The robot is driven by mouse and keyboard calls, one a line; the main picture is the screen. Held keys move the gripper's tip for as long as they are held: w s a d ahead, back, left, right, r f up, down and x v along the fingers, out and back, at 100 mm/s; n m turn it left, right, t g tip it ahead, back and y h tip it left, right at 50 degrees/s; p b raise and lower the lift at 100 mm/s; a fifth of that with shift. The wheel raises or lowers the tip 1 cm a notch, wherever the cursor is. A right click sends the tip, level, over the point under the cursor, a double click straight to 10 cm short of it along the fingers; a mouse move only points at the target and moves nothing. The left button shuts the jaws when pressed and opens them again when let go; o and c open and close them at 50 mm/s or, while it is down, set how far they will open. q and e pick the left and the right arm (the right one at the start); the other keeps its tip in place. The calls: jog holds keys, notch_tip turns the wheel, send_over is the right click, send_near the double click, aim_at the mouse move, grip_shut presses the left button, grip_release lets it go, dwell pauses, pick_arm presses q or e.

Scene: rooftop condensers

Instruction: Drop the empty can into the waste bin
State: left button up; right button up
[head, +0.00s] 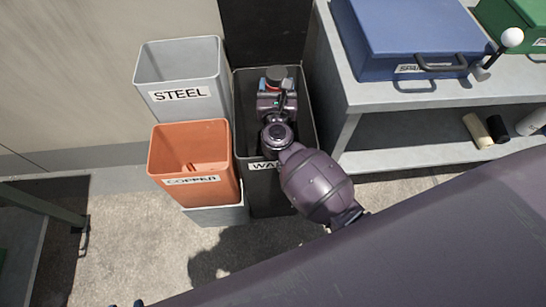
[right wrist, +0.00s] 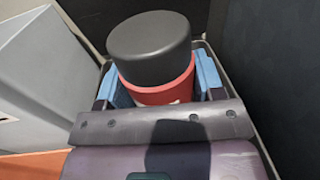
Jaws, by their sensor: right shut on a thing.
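The can (head: 276,84), red with a dark grey top, is held in my right gripper (head: 268,98). In the right wrist view the can (right wrist: 165,94) sits between the blue finger pads of the right gripper (right wrist: 160,86). The black waste bin (head: 307,128) has a white label, partly hidden by my right arm, reading "WA". The gripper and can are over the bin's opening, within its rim as seen from the head; I cannot tell their exact height. The bin's rim also shows in the right wrist view (right wrist: 207,48). My left gripper is not visible.
Left of the black bin stand a grey bin labelled STEEL (head: 183,97) and an orange bin labelled COPPER (head: 205,190). A grey shelf bench (head: 400,95) with a blue toolbox (head: 400,45) stands close on the right. A dark panel (head: 262,30) rises behind the black bin.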

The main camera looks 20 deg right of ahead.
jog(key=o, duration=1)
jog(key=shift+c, duration=0.2)
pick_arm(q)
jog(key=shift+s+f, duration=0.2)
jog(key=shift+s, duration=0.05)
pick_arm(e)
jog(key=shift+o, duration=0.2)
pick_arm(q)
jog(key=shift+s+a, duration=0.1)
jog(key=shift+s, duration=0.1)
pick_arm(e)
jog(key=shift+s, duration=0.1)
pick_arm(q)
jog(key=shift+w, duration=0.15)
pick_arm(e)
jog(key=v, duration=1)
jog(key=shift+s, duration=0.3)
jog(key=shift+a, duration=0.1)
